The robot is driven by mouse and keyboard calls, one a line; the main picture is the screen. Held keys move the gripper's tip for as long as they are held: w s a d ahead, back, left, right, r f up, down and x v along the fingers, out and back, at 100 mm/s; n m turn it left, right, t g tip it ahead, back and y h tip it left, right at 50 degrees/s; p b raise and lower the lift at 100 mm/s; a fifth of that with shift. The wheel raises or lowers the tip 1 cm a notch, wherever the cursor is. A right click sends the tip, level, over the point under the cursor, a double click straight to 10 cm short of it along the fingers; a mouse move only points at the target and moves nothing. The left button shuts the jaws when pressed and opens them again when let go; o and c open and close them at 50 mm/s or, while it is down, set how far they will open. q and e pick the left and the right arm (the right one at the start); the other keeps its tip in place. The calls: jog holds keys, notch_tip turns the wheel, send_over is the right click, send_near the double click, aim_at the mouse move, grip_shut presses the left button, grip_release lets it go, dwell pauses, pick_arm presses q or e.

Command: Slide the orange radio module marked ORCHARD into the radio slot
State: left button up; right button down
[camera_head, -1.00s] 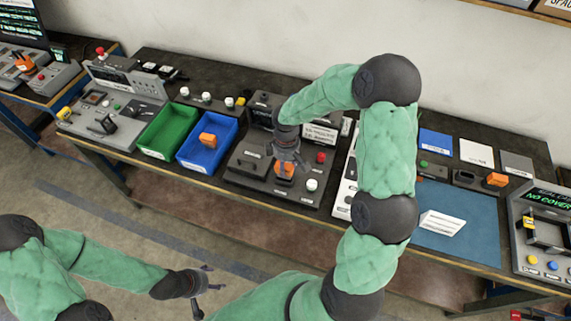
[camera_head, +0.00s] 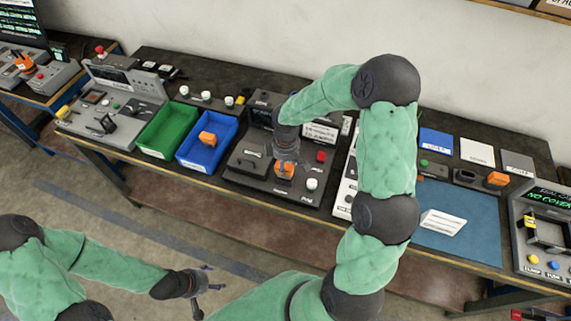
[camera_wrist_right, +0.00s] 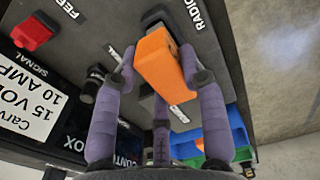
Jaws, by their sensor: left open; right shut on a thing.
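An orange radio module (camera_wrist_right: 158,62) is between the fingers of my right gripper (camera_wrist_right: 160,75) in the right wrist view, and the fingers are shut on it. The ORCHARD marking is not legible. In the head view the same module (camera_head: 284,171) shows under my right gripper (camera_head: 286,160), low over the dark control box (camera_head: 255,184). The RADIO label (camera_wrist_right: 196,15) is beyond the module in the wrist view. The slot opening is not clearly visible, and I cannot tell whether the module touches the box. My left gripper (camera_head: 203,289) is open and empty, in front of the bench.
Another orange block (camera_head: 207,139) lies in the blue bin (camera_head: 190,160), beside a green bin (camera_head: 150,150). A further orange block (camera_head: 497,179) sits at the right. Red (camera_head: 321,157) and white (camera_head: 312,185) buttons stand on the box right of my right gripper.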

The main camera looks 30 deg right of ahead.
aim_at(286, 170)
jog(key=shift+f+b, duration=1.25)
jog(key=shift+f, duration=0.45)
jog(key=c, duration=0.6)
grip_release()
jog(key=shift+c, duration=0.2)
notch_tip(286, 170, up, 12)
jog(key=shift+r, duration=0.1)
